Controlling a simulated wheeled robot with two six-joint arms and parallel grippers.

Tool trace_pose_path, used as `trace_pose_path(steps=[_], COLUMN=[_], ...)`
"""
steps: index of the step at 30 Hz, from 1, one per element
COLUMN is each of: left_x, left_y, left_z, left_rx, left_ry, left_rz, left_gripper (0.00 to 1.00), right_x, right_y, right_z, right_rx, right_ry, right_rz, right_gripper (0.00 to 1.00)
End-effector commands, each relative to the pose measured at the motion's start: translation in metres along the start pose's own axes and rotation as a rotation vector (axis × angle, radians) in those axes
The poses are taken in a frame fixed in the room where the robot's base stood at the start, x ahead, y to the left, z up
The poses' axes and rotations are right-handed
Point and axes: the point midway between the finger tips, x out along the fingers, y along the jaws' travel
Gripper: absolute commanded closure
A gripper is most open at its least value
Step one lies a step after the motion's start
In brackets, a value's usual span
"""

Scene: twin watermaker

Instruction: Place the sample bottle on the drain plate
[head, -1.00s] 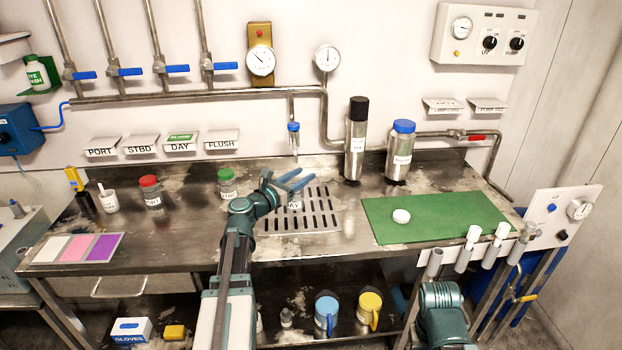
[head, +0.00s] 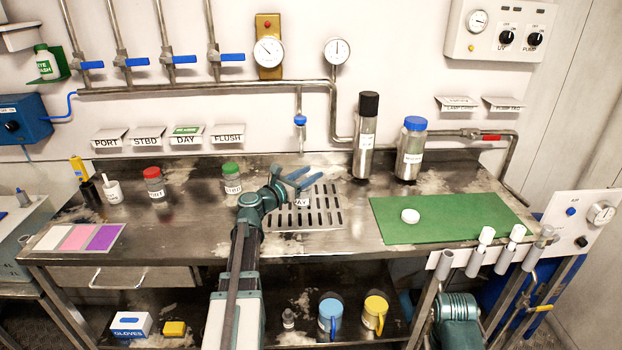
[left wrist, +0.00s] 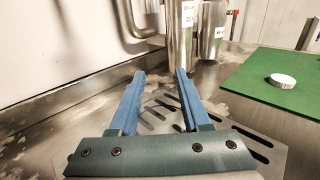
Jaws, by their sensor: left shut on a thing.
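The drain plate (head: 318,221), a slotted metal plate, lies mid-bench. My left gripper (head: 300,181) is over its back left part, with its blue fingers spread apart; it also shows in the left wrist view (left wrist: 160,85). It is shut on the sample bottle, of which only a bit of white label (head: 301,202) ending in "AY" shows below the fingers. The rest is hidden, and the left wrist view shows no bottle between the fingers. I cannot tell whether the bottle touches the plate. My right gripper is out of view.
A red-capped bottle (head: 154,184) and a green-capped bottle (head: 231,180) stand left of the plate. A black-topped cylinder (head: 365,140) and a blue-capped steel bottle (head: 410,152) stand behind right. A green mat (head: 450,222) with a white cap (head: 410,216) lies right. A tap (head: 300,121) hangs behind.

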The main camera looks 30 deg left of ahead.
Motion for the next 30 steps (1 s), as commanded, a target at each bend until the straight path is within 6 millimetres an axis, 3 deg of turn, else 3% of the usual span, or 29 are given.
trace_pose_path(steps=[6, 7, 12, 23, 30], left_x=[0.000, 0.000, 0.000, 0.000, -0.046], left_y=[0.000, 0.000, 0.000, 0.000, -0.002], left_z=[-0.004, -0.004, -0.002, 0.003, 0.001], left_rx=[0.000, 0.000, 0.000, 0.000, 0.000], left_ry=[0.000, 0.000, 0.000, 0.000, 0.000], left_rz=[0.000, 0.000, 0.000, 0.000, 0.004], left_gripper=[1.00, 0.51, 0.22, 0.22, 0.22], right_x=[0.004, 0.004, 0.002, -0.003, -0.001], right_y=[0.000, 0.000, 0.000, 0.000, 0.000], right_z=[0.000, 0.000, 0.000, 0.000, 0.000], right_rx=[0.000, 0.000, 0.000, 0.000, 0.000], right_ry=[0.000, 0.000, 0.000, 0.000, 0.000], right_rz=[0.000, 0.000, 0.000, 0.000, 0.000], right_gripper=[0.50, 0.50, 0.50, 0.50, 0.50])
